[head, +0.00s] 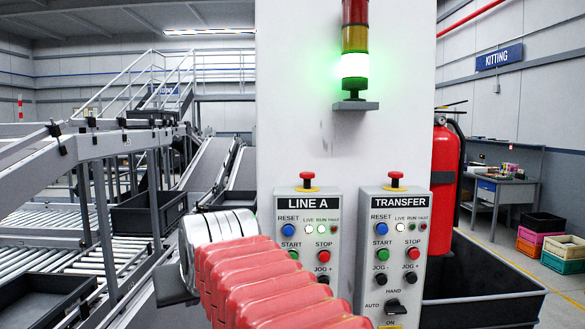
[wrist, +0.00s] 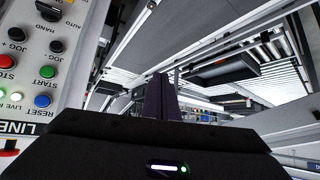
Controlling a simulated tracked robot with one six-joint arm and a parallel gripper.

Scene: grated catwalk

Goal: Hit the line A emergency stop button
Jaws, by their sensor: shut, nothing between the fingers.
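The LINE A control box (head: 307,255) is on the pale column in the head view. Its red mushroom emergency stop button (head: 308,177) sits on top, on a yellow collar. In the wrist view the box is upside down along the left edge, and the red button (wrist: 9,146) is partly cut off at lower left. My gripper (wrist: 161,92) shows in the wrist view as dark fingers, shut and empty, apart from the box and off to its side. In the head view my red-sleeved arm covers the box's lower left, and the fingertips cannot be made out.
The TRANSFER box (head: 394,250) with its own red mushroom button (head: 396,176) stands to the right. A stack light (head: 355,65) above glows green. A fire extinguisher (head: 446,165) and a dark bin (head: 480,285) are farther right. Conveyors (head: 60,250) and railings fill the left.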

